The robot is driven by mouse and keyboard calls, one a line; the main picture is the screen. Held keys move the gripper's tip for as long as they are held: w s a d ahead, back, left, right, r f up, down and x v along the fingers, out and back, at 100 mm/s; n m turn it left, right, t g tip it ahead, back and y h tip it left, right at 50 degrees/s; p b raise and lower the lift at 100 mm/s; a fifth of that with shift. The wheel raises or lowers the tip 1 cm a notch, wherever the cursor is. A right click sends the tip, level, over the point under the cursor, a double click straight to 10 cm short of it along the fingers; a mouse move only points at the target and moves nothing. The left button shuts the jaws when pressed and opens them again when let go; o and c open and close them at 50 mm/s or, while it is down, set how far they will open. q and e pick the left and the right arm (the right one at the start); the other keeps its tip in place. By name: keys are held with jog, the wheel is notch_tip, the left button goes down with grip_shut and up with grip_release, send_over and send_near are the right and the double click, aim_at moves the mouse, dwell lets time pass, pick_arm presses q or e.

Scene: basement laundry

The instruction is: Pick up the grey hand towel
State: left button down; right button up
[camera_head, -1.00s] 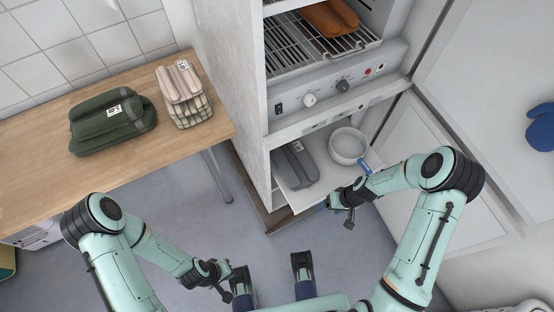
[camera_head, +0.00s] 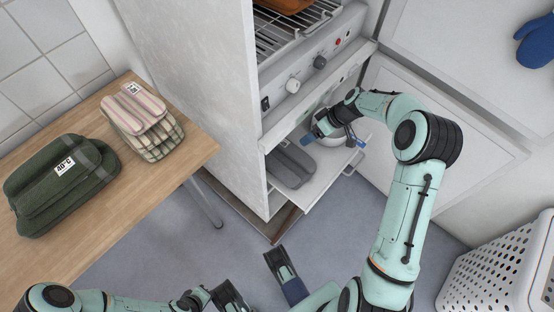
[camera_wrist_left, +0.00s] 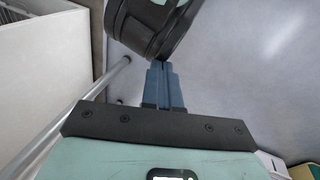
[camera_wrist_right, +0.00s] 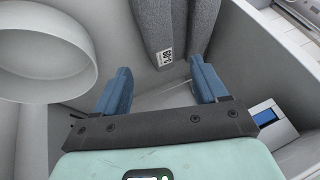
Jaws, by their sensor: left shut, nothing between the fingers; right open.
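In the right wrist view the towel (camera_wrist_right: 172,28) shows a white label and lies past my fingertips. My right gripper (camera_head: 333,136) is open and empty over the drawer; its two blue fingers (camera_wrist_right: 160,75) point toward the towel's end, apart from it as far as I can see.
A wooden table (camera_head: 130,220) at left bears a green towel stack (camera_head: 58,185) and striped towels (camera_head: 140,118). The oven-like unit's control panel (camera_head: 305,75) overhangs the drawer. A white basket (camera_head: 500,270) stands at lower right. A blue mitt (camera_head: 535,45) hangs at upper right.

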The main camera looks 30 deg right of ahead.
aim_at(293, 147)
jog(key=b+x, duration=0.1)
jog(key=x, duration=0.6)
jog(key=shift+f, duration=0.15)
jog(key=b+x, duration=0.1)
jog(key=x, duration=0.3)
jog(key=shift+w+f+b, duration=0.1)
jog(key=shift+w+b, duration=0.1)
jog(key=shift+b, duration=0.15)
jog(key=shift+w+a+f, duration=0.15)
jog(key=shift+w+f, duration=0.05)
jog(key=shift+f, duration=0.1)
pick_arm(q)
jog(key=w+a+f+t, duration=0.1)
jog(key=w+a+f, duration=0.1)
jog(key=w+f, duration=0.1)
jog(key=shift+w+a+y, duration=0.15)
jog(key=shift+w+y, duration=0.25)
jog(key=shift+w, duration=0.4)
pick_arm(e)
jog(key=c, duration=1.1)
